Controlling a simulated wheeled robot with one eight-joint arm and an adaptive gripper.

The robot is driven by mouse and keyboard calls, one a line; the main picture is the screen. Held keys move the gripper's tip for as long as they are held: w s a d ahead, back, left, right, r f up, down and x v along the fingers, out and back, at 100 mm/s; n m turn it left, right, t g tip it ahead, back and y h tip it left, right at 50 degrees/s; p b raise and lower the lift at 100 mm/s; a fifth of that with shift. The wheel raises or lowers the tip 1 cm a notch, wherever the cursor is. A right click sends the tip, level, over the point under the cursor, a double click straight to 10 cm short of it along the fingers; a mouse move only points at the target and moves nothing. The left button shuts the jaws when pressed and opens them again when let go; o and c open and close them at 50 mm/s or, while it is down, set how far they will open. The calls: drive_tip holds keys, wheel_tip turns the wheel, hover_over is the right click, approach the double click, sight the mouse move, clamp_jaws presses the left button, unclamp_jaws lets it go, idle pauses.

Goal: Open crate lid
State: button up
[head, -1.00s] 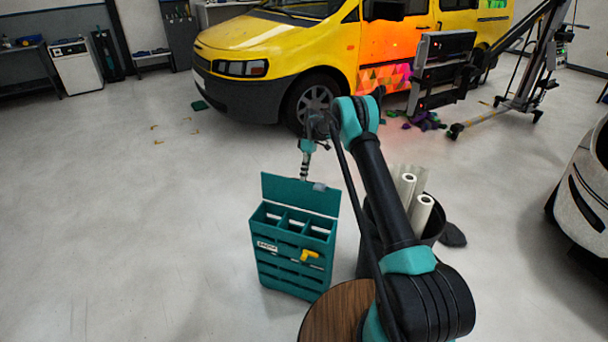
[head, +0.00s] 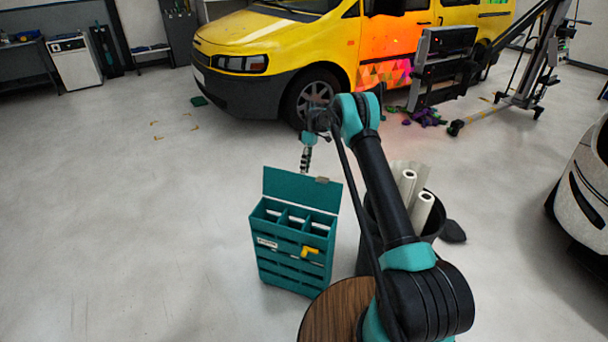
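The teal crate (head: 290,262) stands on the floor at the middle of the head view. Its lid (head: 300,190) is raised and stands up along the back edge, showing several compartments inside. My gripper (head: 306,166) hangs from my arm just behind the raised lid. Its fingertips are hidden or too small to make out, so I cannot tell if it touches the lid or is open or shut. A yellow handle-like piece (head: 310,251) and a white label (head: 267,242) are on the crate's front.
A dark bin (head: 432,228) with white rolls (head: 421,210) stands right of the crate. A round wooden top (head: 335,312) is in front. A yellow van (head: 270,45) stands behind, with a wheeled panel rig (head: 445,65) beside it. The floor on the left is mostly clear.

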drive_tip(key=v, duration=0.8)
drive_tip(key=shift+r, duration=0.3)
drive_tip(key=shift+w, duration=0.1)
